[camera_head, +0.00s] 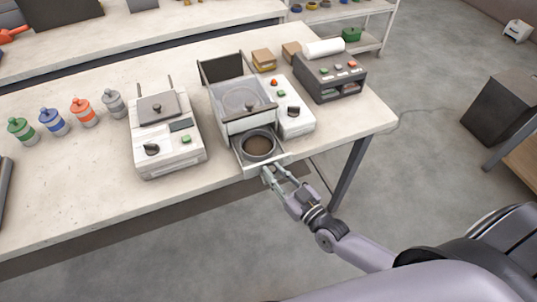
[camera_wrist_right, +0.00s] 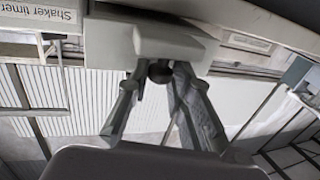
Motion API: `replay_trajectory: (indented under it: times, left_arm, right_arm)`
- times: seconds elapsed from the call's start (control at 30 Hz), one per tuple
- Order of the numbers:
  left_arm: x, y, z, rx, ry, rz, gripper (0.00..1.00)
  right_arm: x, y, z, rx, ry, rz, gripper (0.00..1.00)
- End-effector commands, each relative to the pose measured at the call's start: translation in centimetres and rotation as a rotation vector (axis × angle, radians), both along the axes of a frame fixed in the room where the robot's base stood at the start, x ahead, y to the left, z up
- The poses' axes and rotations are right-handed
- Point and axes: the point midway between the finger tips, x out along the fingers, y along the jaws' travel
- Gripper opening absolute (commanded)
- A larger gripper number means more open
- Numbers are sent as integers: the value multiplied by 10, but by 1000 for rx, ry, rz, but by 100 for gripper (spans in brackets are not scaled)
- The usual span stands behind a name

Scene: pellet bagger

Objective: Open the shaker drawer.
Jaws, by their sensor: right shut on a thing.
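The shaker (camera_head: 248,124) is a white box with a clear window and a raised dark lid, on the bench right of centre. Its drawer (camera_head: 244,162) is partly out at the front, toward me. A dark round pan (camera_head: 259,147) with brown contents sits in the drawer. My right gripper (camera_head: 271,173) is at the drawer's front. In the right wrist view, the fingers of my right gripper (camera_wrist_right: 160,74) close on a small dark round knob (camera_wrist_right: 160,70) below a pale block on the drawer front. My left gripper is not in view.
A white machine with knobs (camera_head: 165,135) stands to the left, with several coloured jars (camera_head: 82,112) beyond it. A control box with buttons (camera_head: 291,108) stands right of the shaker, with a dark grey device (camera_head: 330,80) behind. Open floor lies before the bench.

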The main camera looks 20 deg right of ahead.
Motion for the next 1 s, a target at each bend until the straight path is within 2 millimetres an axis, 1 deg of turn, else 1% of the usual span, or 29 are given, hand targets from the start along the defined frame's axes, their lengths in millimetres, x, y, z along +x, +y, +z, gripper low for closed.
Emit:
replay_trajectory:
  times: [0.03,0.1,0.23,0.67,0.7,0.8,1.0]
  left_arm:
    - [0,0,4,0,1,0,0]
    - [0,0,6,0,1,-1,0]
    - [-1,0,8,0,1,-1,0]
    - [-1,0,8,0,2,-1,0]
    - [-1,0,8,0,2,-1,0]
    - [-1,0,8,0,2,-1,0]
    - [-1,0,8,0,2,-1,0]
  right_arm:
    - [-7,0,1,-1,4,1,0]
    - [-15,-1,1,0,3,0,0]
    - [-23,-1,0,-1,2,1,0]
    - [-26,-1,-1,0,0,0,0]
    - [-26,-1,-1,0,0,0,23]
    - [-26,-1,-1,0,0,0,29]
    - [-25,-1,0,0,0,0,29]
